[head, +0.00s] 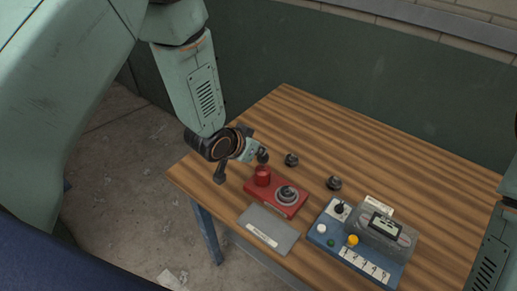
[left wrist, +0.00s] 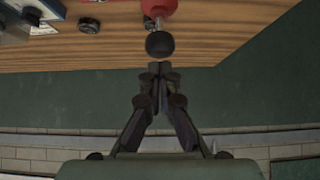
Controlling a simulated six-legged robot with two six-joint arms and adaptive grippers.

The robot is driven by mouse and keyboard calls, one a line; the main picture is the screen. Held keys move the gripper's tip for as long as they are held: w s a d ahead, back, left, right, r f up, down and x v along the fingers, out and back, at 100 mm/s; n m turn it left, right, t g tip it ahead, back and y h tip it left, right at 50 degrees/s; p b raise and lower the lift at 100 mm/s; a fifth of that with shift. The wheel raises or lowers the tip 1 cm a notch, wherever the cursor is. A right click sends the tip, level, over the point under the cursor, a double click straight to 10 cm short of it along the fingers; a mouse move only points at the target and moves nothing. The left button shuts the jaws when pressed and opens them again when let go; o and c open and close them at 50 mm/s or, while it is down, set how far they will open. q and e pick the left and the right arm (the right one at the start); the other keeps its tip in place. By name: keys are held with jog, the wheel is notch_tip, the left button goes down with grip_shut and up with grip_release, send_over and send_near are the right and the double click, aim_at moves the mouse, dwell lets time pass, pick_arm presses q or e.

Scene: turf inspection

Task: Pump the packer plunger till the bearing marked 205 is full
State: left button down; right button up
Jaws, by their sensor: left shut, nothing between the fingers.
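The red packer (head: 277,198) stands near the table's front edge, with an upright red cylinder (head: 262,176) at its left. A black ball knob (head: 263,155) tops the cylinder and shows large in the left wrist view (left wrist: 160,44). A dark ring-shaped bearing (head: 288,194) sits on the packer's right part. Two more dark bearings lie behind, one nearer the middle (head: 291,159) and one to the right (head: 334,183). No 205 marking is readable. My left gripper (left wrist: 159,68) is shut and empty, its tips close to the knob; contact cannot be told. My right gripper is out of view.
A grey plate (head: 258,217) with a white label lies in front of the packer. The back of the wooden table (head: 330,125) is clear; a green wall is behind.

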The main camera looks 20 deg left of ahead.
pick_arm(q)
jog(key=shift+w+f, duration=0.25)
jog(key=shift+f, duration=0.2)
jog(key=shift+s, duration=0.2)
